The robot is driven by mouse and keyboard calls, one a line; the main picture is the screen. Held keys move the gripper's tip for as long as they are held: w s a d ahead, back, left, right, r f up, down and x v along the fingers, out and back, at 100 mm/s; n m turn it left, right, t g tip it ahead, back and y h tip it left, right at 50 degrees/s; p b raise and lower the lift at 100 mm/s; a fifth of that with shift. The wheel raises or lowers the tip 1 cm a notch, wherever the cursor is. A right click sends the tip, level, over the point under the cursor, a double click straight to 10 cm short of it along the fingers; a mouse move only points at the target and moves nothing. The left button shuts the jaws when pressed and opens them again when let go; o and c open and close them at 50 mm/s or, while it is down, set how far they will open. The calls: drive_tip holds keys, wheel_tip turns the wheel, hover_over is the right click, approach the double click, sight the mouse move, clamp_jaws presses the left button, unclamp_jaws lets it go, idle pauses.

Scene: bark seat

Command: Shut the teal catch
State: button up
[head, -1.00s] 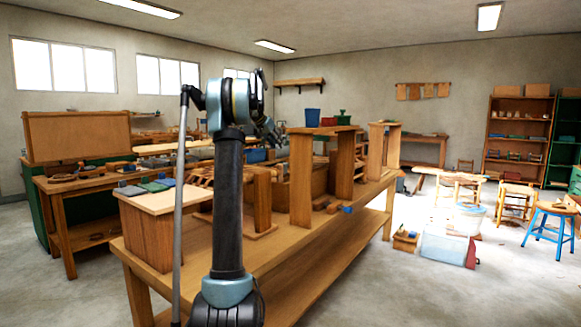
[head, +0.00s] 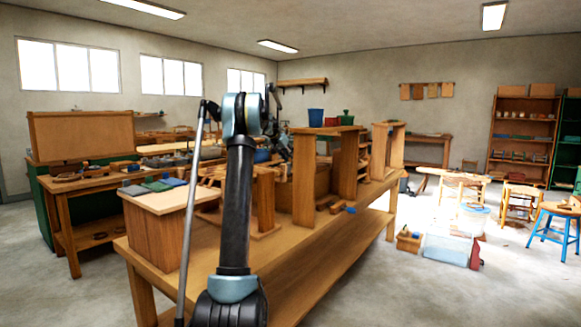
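I cannot pick out a teal catch in the head view; it is hidden or too small to tell. My gripper (head: 284,149) is beyond my raised arm, over the long wooden workbench (head: 284,253), near the left side of the tall wooden uprights. It is small and dark and partly merges with what is behind it. I cannot tell whether its fingers are open or shut, or whether it touches anything.
A wooden stand (head: 306,178) carries a blue cup (head: 315,117) and a green pot (head: 347,118). A clear bin (head: 446,250) and a blue stool (head: 548,226) stand on the floor at right.

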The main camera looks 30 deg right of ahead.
drive_tip(key=shift+x, duration=3.05)
